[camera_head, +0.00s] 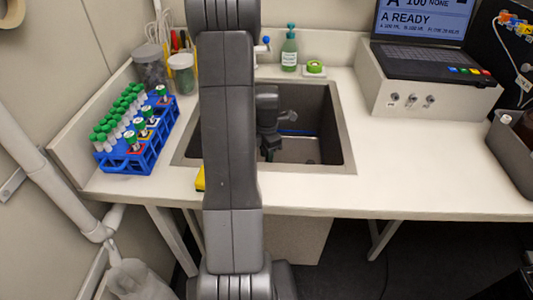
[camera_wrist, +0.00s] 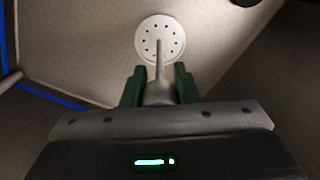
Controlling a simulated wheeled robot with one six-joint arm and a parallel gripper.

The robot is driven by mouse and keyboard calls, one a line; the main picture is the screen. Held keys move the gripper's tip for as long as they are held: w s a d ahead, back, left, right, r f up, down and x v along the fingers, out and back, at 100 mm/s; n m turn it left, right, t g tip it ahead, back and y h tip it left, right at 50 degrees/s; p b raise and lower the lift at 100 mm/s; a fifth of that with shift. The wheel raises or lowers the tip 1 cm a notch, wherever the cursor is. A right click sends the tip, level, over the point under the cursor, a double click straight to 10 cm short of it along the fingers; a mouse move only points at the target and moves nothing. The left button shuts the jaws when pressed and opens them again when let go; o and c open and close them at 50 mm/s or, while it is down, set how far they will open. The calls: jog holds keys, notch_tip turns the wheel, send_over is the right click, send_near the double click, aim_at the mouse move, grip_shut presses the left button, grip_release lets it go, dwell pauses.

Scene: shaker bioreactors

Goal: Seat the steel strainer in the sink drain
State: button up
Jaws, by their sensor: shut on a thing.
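The steel strainer (camera_wrist: 148,38) shows in the wrist view as a pale round disc with a ring of small holes and a thin upright stem. My gripper (camera_wrist: 158,76) has its green fingers closed on the lower, wider part of that stem as pictured. The disc lies beyond the fingertips, over the sink floor. I cannot tell whether it touches the floor. In the head view my gripper (camera_head: 268,152) is down inside the sink (camera_head: 347,140), and the strainer cannot be made out there. A dark rounded patch at the wrist view's top edge may be the drain (camera_wrist: 244,2).
A blue tube rack (camera_head: 140,160) with green-capped tubes stands left of the sink. A laptop (camera_head: 425,45) sits on a box at right. Blue strips (camera_wrist: 55,97) show in the wrist view.

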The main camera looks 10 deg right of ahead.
jog(key=shift+f+b, duration=0.45)
jog(key=shift+f, duration=0.1)
jog(key=o, duration=1.1)
notch_tip(320, 180, up, 14)
jog(key=shift+f+p, duration=0.1)
jog(key=shift+p, duration=0.35)
notch_tip(320, 180, down, 14)
jog(key=shift+r, duration=0.25)
